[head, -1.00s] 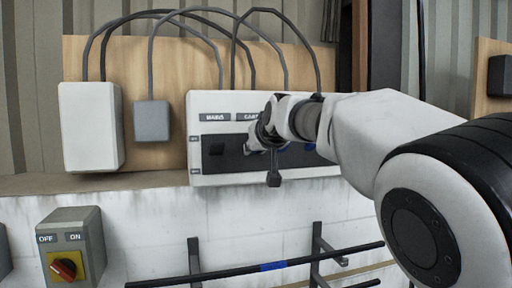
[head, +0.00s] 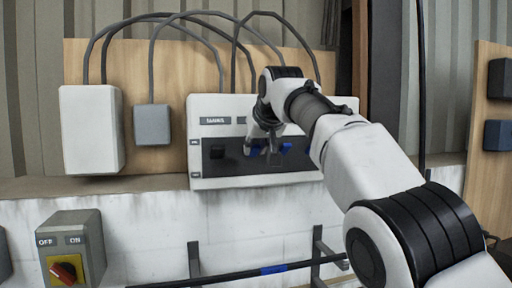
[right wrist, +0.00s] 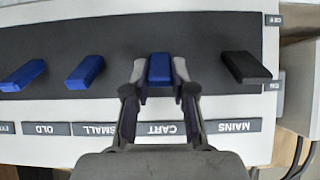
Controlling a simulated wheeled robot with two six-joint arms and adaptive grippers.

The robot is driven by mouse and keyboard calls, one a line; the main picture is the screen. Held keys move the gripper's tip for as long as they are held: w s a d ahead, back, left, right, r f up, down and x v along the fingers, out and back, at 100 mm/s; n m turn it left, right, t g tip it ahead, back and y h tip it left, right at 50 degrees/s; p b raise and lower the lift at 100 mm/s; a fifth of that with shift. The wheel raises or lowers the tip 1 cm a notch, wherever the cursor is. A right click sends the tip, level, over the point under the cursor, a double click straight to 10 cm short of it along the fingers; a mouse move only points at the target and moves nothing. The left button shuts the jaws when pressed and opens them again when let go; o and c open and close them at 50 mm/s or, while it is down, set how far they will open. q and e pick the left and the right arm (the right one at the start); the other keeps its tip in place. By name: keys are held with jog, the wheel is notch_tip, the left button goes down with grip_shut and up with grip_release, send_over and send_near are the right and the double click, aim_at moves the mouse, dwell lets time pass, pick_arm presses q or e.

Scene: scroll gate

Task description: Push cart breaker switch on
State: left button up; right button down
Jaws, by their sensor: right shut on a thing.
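The breaker panel (head: 235,183) is a white box with a dark strip and a row of switches. The cart switch (right wrist: 160,68) is blue and lies above the upside-down CART label (right wrist: 172,128) in the right wrist view. My right gripper (right wrist: 160,75) has one finger on each side of this switch and is shut on it. In the head view, my right gripper (head: 262,150) reaches the panel from above right and partly hides the switches and labels. I cannot tell which way the cart switch is set. My left gripper is not in view.
The black mains switch (right wrist: 246,67) is beside the cart switch. The blue small switch (right wrist: 85,72) and old switch (right wrist: 23,75) are on its other side. A grey rotary switch box (head: 72,245) and a rail (head: 225,278) are below. Cables arch above the panel.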

jog(key=c, duration=1)
grip_release()
jog(key=shift+o, duration=0.2)
jog(key=shift+w+f, duration=0.1)
jog(key=v, duration=1.1)
jog(key=shift+s+r, duration=0.25)
